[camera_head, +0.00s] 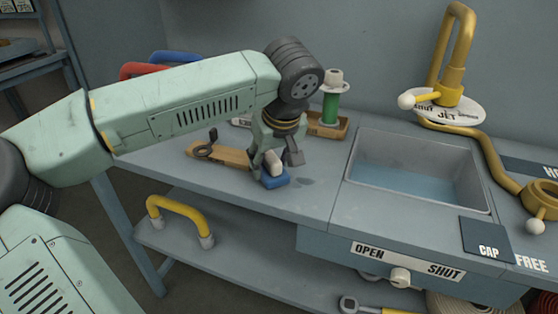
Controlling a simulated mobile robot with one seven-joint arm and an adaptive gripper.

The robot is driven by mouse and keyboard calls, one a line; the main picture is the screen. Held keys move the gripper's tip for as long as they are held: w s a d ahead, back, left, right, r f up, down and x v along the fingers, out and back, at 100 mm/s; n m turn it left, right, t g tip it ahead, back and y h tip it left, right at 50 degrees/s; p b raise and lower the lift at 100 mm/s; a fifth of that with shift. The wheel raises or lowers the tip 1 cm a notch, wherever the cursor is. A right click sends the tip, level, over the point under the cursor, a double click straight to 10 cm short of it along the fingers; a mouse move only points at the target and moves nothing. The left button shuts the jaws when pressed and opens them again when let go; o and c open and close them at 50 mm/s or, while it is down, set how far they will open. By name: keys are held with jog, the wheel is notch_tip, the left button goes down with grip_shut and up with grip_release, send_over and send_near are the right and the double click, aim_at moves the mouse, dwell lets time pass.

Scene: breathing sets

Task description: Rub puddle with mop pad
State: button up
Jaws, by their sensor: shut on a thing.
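My gripper (276,157) points down over the grey bench top, left of the basin. It is shut on the pale handle of the mop pad, a small block with a blue base (273,181). The blue base is at the bench surface; I cannot tell whether it presses on it. The puddle (305,182) is a small darker patch on the bench just right of the pad. My gripper hides part of the handle and the bench behind it.
A basin of water (415,184) is sunk into the bench at right. A wooden board (222,155) with a dark ring lies left of my gripper. A green cylinder (330,108) stands on a wooden tray behind. A yellow faucet (450,75) rises behind the basin.

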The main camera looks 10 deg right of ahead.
jog(key=shift+w+a, duration=0.35)
jog(key=shift+a, duration=0.15)
jog(key=shift+s+d+f+b, duration=0.1)
jog(key=shift+s+d+b, duration=0.1)
jog(key=shift+s+d, duration=0.35)
jog(key=shift+s+d+b, duration=0.15)
jog(key=shift+s+d, duration=0.15)
jog(key=shift+d, duration=0.3)
jog(key=shift+s+d+b, duration=0.15)
jog(key=shift+s+d, duration=0.55)
jog(key=shift+d, duration=0.35)
jog(key=shift+s+d+b, duration=0.1)
jog(key=shift+s+d, duration=0.6)
jog(key=shift+d, duration=0.4)
jog(key=shift+s+d+b, duration=0.15)
jog(key=shift+s+d, duration=0.55)
jog(key=shift+d, duration=0.35)
notch_tip(320, 180, up, 6)
jog(key=p, duration=0.4)
jog(key=shift+p, duration=0.35)
notch_tip(320, 180, up, 3)
jog(key=shift+r+p, duration=0.1)
jog(key=shift+p, duration=1.1)
